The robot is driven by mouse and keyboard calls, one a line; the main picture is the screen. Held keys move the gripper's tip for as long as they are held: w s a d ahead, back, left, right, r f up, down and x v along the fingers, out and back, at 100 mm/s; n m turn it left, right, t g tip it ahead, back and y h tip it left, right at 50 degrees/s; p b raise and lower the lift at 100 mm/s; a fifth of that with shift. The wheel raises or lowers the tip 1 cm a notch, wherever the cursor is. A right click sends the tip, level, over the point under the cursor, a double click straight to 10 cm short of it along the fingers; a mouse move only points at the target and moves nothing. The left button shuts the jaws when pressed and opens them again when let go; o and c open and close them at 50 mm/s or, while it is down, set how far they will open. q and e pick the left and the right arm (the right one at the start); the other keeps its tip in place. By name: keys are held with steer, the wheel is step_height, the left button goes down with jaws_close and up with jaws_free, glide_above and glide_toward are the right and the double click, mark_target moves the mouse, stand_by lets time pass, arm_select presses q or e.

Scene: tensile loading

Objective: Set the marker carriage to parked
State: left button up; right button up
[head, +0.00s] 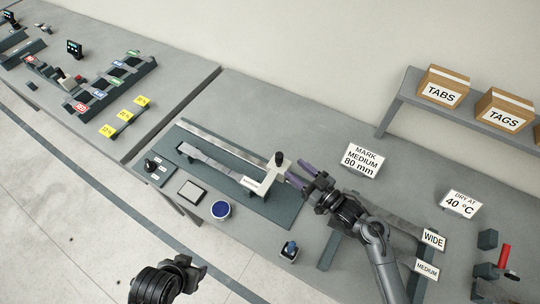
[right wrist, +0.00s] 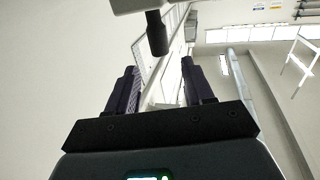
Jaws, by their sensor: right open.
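The marker carriage (head: 262,184) is a white bracket with a black upright knob (head: 279,159). It sits at the right end of a dark board (head: 240,178) that carries a long pale rail and a grey strip. My right gripper (head: 299,174), with purple fingers, is open and just right of the carriage. In the right wrist view the black knob (right wrist: 157,34) hangs below a white part, ahead of the two spread fingers (right wrist: 158,85). I see no contact. My left gripper (head: 190,268) is at the bottom, left of centre; its fingers are unclear.
A blue-knobbed block (head: 289,252) is nearer. Signs and a shelf with boxes (head: 443,87) are at right.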

mark_target(282, 160)
steer(key=shift+f+x, duration=0.25)
steer(key=shift+x, duration=1.85)
steer(key=shift+f+x, duration=0.2)
steer(key=shift+x, duration=1.9)
jaws_close()
